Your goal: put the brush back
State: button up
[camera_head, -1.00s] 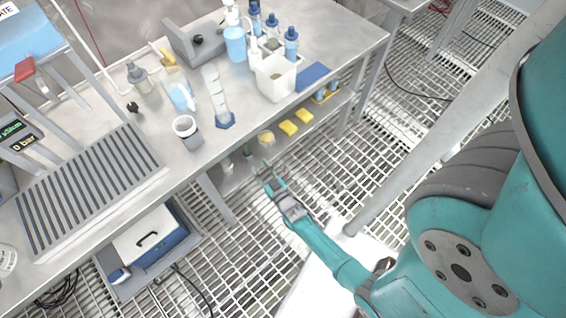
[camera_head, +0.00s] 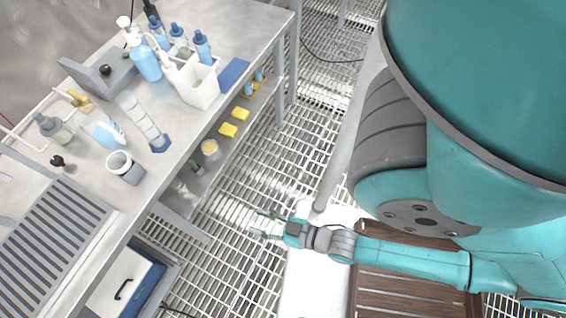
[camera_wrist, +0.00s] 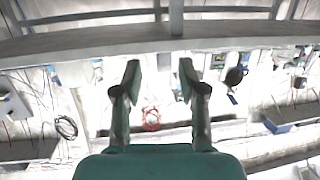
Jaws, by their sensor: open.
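I cannot surely make out a brush in either view. A small dark green item (camera_head: 197,168) stands on the shelf under the bench, but it is too small to tell what it is. A yellow-topped item (camera_head: 80,99) lies near the back of the bench top (camera_head: 185,120). My gripper (camera_head: 262,224) is open and empty in the head view, out over the grated floor, right of the bench and apart from it. In the wrist view its two fingers (camera_wrist: 159,73) stand apart with nothing between them.
A grey-white cup (camera_head: 124,168), a clear cylinder (camera_head: 143,122), a white box (camera_head: 198,86) and several bottles crowd the bench. Yellow blocks (camera_head: 234,122) lie on the lower shelf. The grated floor (camera_head: 235,175) between bench and arm looks free. A red coil (camera_wrist: 151,119) shows in the wrist view.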

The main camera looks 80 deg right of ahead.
jog(key=s+a+r+y, duration=0.1)
jog(key=s+r, duration=0.2)
jog(key=r, duration=0.4)
jog(key=s+a+r+n+g+y, duration=0.1)
jog(key=s+r, duration=0.2)
jog(key=r, duration=0.4)
jog(key=shift+s+a+r+n, duration=0.2)
jog(key=shift+a+r+n, duration=0.05)
jog(key=shift+a+n, duration=0.05)
